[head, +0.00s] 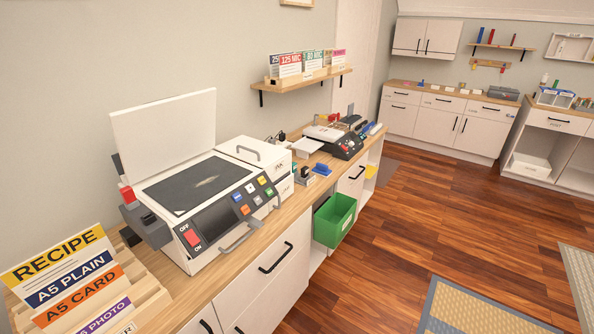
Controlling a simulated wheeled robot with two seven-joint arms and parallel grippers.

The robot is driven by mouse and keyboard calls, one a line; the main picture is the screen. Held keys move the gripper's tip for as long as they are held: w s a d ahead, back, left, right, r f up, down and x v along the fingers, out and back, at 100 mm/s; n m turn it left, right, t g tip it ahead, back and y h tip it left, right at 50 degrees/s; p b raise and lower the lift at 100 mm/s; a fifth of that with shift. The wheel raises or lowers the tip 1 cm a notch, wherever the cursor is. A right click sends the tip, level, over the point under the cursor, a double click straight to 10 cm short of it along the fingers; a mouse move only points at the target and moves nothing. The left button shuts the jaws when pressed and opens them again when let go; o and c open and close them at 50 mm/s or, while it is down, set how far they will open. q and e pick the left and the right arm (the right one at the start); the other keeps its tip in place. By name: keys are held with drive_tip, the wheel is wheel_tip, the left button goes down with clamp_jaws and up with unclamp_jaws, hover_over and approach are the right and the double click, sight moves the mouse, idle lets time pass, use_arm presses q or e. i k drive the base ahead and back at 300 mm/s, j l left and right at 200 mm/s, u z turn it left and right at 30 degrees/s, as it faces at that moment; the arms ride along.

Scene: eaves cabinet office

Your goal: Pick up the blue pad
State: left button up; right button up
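A small blue object (322,169), which looks like the blue pad, lies on the wooden counter (290,212) right of the white machine, close to the counter's front edge. It is too small to make out in detail. A dark-handled item (305,172) stands just left of it. Neither of my grippers is in view.
A white machine (208,178) with a raised lid fills the near counter. A green bin (334,219) sits below the counter edge near the blue object. A black-and-white device (335,139) stands farther back. The wooden floor (430,225) to the right is largely open.

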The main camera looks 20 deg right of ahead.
sight(322, 170)
drive_tip(key=i+l+u, duration=0.25)
drive_tip(key=l, duration=0.15)
drive_tip(key=l+u, duration=0.2)
drive_tip(key=l, duration=0.2)
drive_tip(key=i+l+u, duration=0.25)
drive_tip(key=l, duration=0.25)
drive_tip(key=l+u, duration=0.2)
drive_tip(key=l, duration=0.25)
